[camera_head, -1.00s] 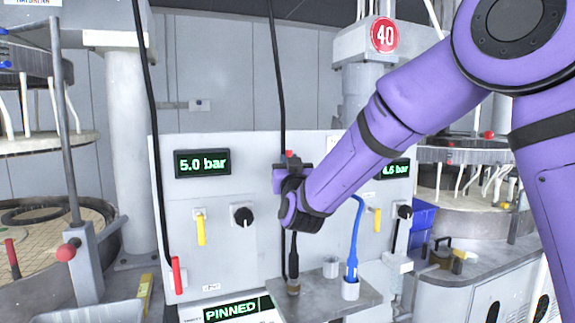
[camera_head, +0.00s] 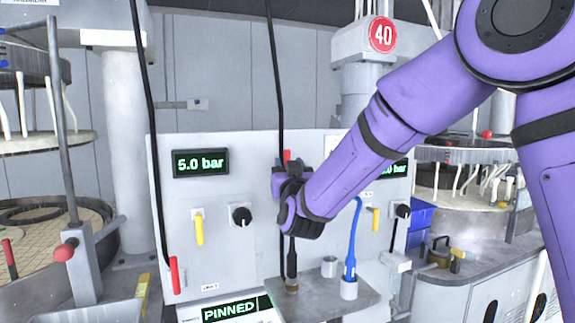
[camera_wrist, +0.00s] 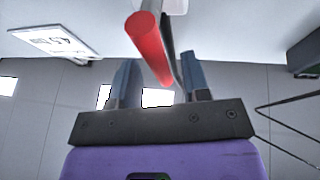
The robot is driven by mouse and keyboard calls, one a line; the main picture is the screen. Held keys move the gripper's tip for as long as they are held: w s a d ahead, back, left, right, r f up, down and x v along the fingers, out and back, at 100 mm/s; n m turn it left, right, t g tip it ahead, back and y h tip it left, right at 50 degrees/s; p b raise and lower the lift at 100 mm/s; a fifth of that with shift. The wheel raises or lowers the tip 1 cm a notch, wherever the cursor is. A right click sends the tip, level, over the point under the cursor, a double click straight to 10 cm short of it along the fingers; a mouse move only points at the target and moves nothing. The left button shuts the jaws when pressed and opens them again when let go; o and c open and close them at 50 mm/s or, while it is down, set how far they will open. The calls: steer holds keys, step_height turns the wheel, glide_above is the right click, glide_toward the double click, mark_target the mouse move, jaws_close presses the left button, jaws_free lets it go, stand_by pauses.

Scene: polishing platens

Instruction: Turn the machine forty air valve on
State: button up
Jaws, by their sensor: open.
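The round red sign with 40 (camera_head: 383,35) is on the column at the back right. My gripper (camera_head: 289,168) is in front of the grey panel (camera_head: 255,165), below and left of that sign. In the wrist view my gripper (camera_wrist: 160,82) is open, with a red bar-like handle (camera_wrist: 149,47) reaching between its fingers; I cannot tell whether they touch it. A bit of red (camera_head: 287,155) shows at the gripper in the head view. Another yellow lever (camera_head: 199,229) hangs down at left.
A display (camera_head: 201,163) reads 5.0 bar; the right display (camera_head: 398,170) is partly hidden by my arm. Black knobs (camera_head: 241,216) sit beside the levers. A small shelf (camera_head: 325,296) below the gripper holds cups and a blue-hosed tool (camera_head: 350,268). Black hoses hang nearby.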

steer(key=v, duration=0.9)
steer(key=shift+s, duration=0.1)
steer(key=s+d+r+n+g+y, duration=0.1)
steer(key=s+d+r+n+g, duration=0.1)
steer(key=s+d+g, duration=0.75)
steer(key=s+d+f+m+g+h, duration=0.1)
steer(key=s+d+f+g, duration=0.1)
steer(key=s+d+g, duration=0.2)
steer(key=s+d+f+m+g+h, duration=0.1)
steer(key=s+d+f+g, duration=0.2)
steer(key=s+d, duration=0.6)
steer(key=s, duration=0.8)
steer(key=shift+s+d+f+m+g+h, duration=0.2)
steer(key=shift+s+d+m+g+h, duration=0.1)
steer(key=shift+d+g, duration=0.1)
